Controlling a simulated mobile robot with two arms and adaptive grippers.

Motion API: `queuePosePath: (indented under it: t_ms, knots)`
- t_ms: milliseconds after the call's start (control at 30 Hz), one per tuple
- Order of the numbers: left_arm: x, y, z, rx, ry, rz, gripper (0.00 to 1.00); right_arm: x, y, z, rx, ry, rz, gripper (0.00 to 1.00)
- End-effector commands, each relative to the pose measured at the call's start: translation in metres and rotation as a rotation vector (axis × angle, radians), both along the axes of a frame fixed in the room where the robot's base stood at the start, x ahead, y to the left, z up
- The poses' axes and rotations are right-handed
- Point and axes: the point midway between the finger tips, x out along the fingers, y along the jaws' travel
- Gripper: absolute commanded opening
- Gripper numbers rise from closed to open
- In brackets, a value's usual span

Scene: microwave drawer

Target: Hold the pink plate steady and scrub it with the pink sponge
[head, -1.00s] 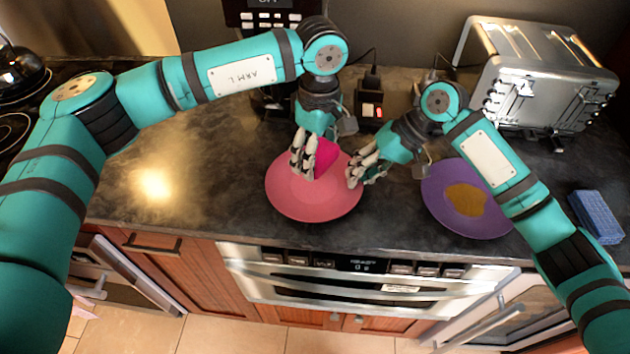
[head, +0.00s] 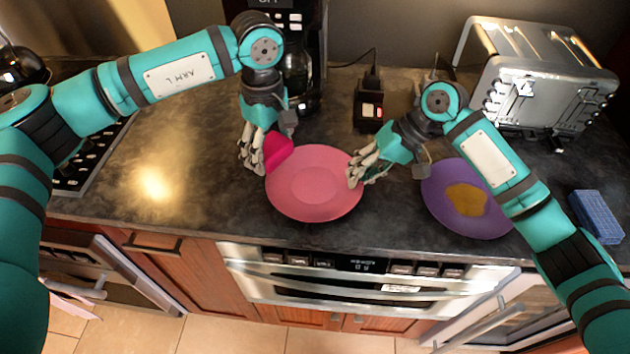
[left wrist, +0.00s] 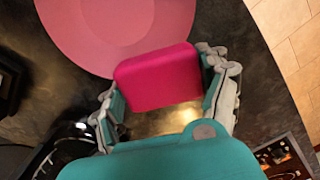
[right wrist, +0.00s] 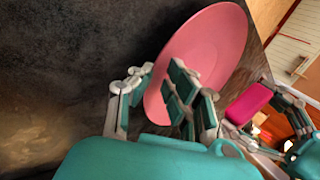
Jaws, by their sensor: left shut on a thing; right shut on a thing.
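The pink plate (head: 312,185) lies on the dark counter and looks clean in the head view. My right gripper (head: 357,176) is shut on the plate's right rim; in the right wrist view its fingers straddle the edge of the plate (right wrist: 215,50). My left gripper (head: 258,162) is shut on the pink sponge (head: 277,149), just off the plate's upper left rim. The left wrist view shows the sponge (left wrist: 158,78) between the fingers, with the plate (left wrist: 110,30) beyond it.
A purple plate (head: 437,203) with a brown-yellow stain (head: 466,198) lies to the right, under my right forearm. A blue sponge (head: 597,216) is at far right. A toaster (head: 545,80) and a coffee maker (head: 298,75) stand behind. The counter left of the plate is clear.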

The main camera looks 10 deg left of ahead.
Motion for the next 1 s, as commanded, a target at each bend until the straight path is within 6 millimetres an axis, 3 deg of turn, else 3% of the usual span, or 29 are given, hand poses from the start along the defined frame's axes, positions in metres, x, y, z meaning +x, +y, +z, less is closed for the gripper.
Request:
queuePosePath:
  t_ms: [400,433,633,1000]
  knots:
    - [0.0,0.0004,-0.0004,0.0,0.0,-0.001,0.49,-0.001,-0.0002,-0.0024,-0.004,0.003,0.001,0.0]
    - [0.0,0.0004,-0.0004,0.0,0.0,-0.001,0.49,-0.001,-0.0003,-0.0025,-0.004,0.003,0.001,0.13]
    - [-0.0001,0.0003,-0.0004,0.0,0.0,-0.001,0.49,-0.0007,-0.0002,-0.0017,-0.003,0.003,0.001,0.39]
    - [0.0,0.0002,-0.0002,0.0,0.0,-0.001,0.49,0.0007,-0.0032,0.0037,-0.001,0.0,-0.001,0.39]
